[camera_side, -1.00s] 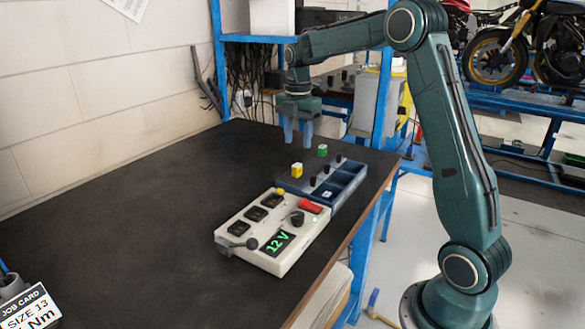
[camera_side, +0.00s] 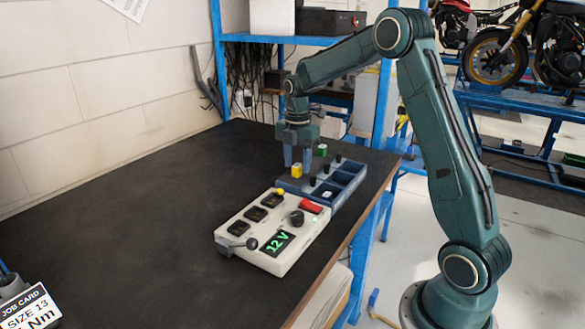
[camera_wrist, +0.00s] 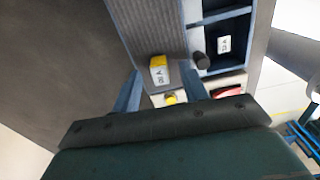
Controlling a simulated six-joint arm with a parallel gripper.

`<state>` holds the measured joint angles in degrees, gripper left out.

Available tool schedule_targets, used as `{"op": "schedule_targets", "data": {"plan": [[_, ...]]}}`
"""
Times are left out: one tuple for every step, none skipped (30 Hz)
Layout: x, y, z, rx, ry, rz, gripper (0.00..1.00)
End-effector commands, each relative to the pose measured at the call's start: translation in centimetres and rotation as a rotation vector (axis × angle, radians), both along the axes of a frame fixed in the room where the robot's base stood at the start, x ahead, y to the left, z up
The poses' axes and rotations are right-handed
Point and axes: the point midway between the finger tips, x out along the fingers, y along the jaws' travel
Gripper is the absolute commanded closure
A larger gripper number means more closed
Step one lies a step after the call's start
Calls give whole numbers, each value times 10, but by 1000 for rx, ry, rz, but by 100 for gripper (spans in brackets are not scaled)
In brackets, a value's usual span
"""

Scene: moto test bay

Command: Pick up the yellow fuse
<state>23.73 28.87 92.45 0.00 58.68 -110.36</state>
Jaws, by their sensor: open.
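The yellow fuse (camera_side: 297,170) stands upright on the ribbed part of the blue-grey tray (camera_side: 345,190). In the wrist view the yellow fuse (camera_wrist: 158,70) has a yellow top and a white face with small dark print. My gripper (camera_side: 298,166) is open and points down at the fuse. In the wrist view my gripper (camera_wrist: 160,85) has one finger to each side of the fuse's line, with the fuse just beyond the tips. Nothing is held. I cannot tell whether a finger touches it.
A green fuse (camera_side: 322,150) stands behind the yellow one. Several black knobs or posts line the tray, and a white fuse (camera_wrist: 224,44) lies in a compartment. A white test box (camera_side: 270,232) with a 12 V display adjoins the tray. The mat (camera_side: 130,240) at left is clear.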

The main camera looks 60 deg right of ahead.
Motion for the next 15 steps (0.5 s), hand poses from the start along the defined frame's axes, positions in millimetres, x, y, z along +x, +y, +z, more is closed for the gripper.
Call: {"op": "schedule_targets", "data": {"plan": [[-1, 0, -4, 1, 3, 0, 56], [-1, 0, -6, 1, 2, 0, 56], [0, 0, -8, 0, 1, 0, 56], [0, 0, -8, 0, 0, 0, 56], [0, 0, -9, 0, 0, 0, 56], [0, 0, -9, 0, -1, 0, 56], [0, 0, -9, 0, -1, 0, 56], [0, 0, -9, 0, -1, 0, 56], [0, 0, -9, 0, -1, 0, 56], [0, 0, -9, 0, 0, 0, 56], [0, 0, -9, 0, 0, 0, 56], [0, 0, -9, 0, 0, 0, 56], [0, 0, -9, 0, 0, 0, 56], [0, 0, -9, 0, 0, 0, 56], [0, 0, -9, 0, 0, 0, 56]]}}
